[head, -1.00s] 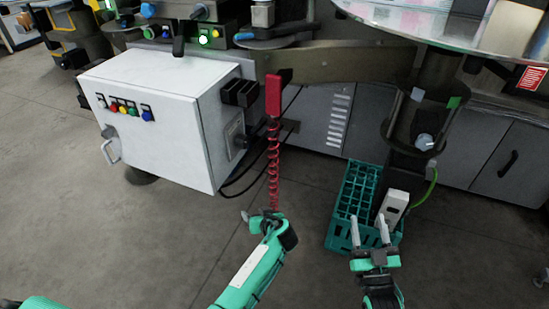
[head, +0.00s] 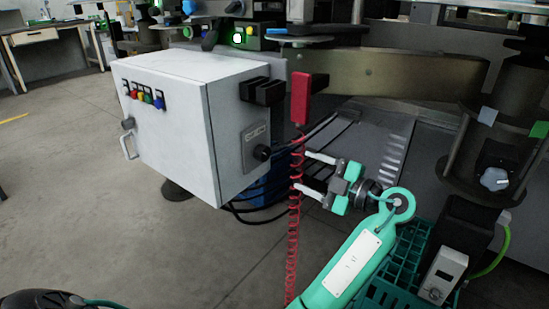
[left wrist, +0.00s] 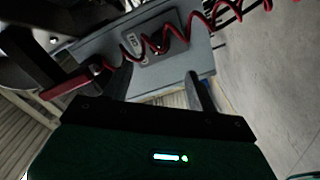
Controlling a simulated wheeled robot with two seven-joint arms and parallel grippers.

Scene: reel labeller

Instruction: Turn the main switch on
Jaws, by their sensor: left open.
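The main switch (head: 261,153) is a black rotary knob on a grey plate on the right side wall of the white cabinet (head: 168,150). The plate with its label and dark knob also shows in the left wrist view (left wrist: 150,48), partly crossed by a red coiled cord. My left gripper (head: 305,172) is open, to the right of the knob and apart from it, its fingers pointing toward that wall. The red coiled cord (head: 293,240) hangs at its fingertips; whether they touch is unclear. I cannot make out the knob's position. My right gripper is not in view.
The cord hangs from a red handle (head: 300,98) beside black connectors (head: 262,91). Dark cables loop below the cabinet. A green crate (head: 385,290) and a pale box (head: 444,272) stand at lower right.

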